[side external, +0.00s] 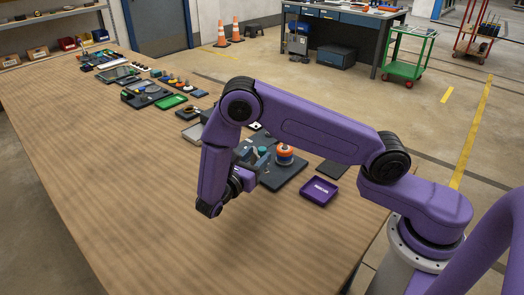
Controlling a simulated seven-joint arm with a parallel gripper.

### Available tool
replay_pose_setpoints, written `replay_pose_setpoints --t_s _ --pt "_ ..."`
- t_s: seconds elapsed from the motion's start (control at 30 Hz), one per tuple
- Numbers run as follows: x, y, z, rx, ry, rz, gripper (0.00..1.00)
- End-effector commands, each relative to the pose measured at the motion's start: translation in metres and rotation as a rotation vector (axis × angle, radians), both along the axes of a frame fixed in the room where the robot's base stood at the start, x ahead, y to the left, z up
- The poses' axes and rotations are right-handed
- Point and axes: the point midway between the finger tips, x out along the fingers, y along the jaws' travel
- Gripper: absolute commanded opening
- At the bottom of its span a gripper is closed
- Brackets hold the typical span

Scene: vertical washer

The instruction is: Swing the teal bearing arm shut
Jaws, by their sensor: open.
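A dark base plate (282,176) lies on the wooden bench, partly behind my arm. On it stands an orange cylindrical part (284,157) with a pale top. To its left are small teal and grey-blue parts (264,153); the teal bearing arm is probably among them, but its angle is too small to tell. My gripper (247,179) is low at the plate's left edge, beside these parts. It is open, with its fingers small and partly hidden. I cannot tell whether it touches anything.
A purple tray (319,191) and a dark flat pad (332,168) lie to the right of the plate. Several kits, including a green tray (171,102), line the bench's far edge. The wooden bench (120,180) is clear at the left and front.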

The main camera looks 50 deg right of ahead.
Motion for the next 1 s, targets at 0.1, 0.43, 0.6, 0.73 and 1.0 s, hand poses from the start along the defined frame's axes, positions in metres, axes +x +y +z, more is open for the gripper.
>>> replay_pose_setpoints --t_s 0.1,0.43,0.6,0.73,1.0 --pt "0.003 -0.018 0.000 0.001 -0.001 -0.002 0.50" --pt "0.007 -0.036 0.000 0.001 0.000 0.000 0.50" --pt "0.007 -0.036 0.000 0.001 0.000 0.001 0.50" --pt "0.007 -0.036 0.000 0.001 0.000 0.001 0.21" --pt "0.007 -0.036 0.000 0.000 0.000 0.005 0.00"
